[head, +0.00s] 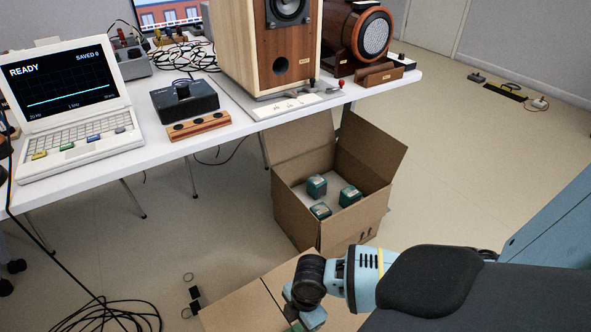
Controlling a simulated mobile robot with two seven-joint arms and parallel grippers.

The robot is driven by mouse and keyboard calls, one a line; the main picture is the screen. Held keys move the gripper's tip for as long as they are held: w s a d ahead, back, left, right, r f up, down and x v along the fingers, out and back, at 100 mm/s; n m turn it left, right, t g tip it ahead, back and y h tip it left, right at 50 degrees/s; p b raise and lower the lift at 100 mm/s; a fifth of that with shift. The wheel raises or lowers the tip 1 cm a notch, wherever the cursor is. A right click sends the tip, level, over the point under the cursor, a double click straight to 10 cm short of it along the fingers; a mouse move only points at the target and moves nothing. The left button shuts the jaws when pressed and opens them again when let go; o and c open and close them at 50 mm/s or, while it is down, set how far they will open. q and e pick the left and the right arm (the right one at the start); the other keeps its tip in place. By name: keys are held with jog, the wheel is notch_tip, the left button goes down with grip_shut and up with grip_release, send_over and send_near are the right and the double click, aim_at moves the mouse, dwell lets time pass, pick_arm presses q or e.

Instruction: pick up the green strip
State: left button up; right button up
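My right arm comes in from the lower right, and its wrist bends down over a closed cardboard box (243,308) at the bottom edge. My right gripper (304,318) is at the bottom edge of the head view, mostly cut off, so I cannot see whether its fingers are open or shut. A small green piece (296,327), perhaps the green strip, shows just beside the gripper at the box's top. Most of it is hidden or out of frame, and I cannot tell whether the gripper touches it. My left gripper is not in view.
An open cardboard box (296,213) with teal blocks (317,186) stands on the floor beyond my wrist. The white table (80,178) holds a laptop (70,95), a wooden speaker (262,50) and other gear. Cables (105,315) lie at lower left. The floor at right is mostly clear.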

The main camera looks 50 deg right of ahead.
aim_at(297, 330)
jog(key=f+b, duration=0.1)
jog(key=f, duration=0.1)
jog(key=f+b, duration=0.1)
jog(key=f, duration=0.2)
jog(key=shift+w+a+f+b, duration=0.1)
jog(key=shift+a+f+b, duration=0.1)
jog(key=shift+b, duration=0.1)
jog(key=shift+r, duration=0.15)
jog(key=c, duration=0.9)
jog(key=shift+c, duration=0.7)
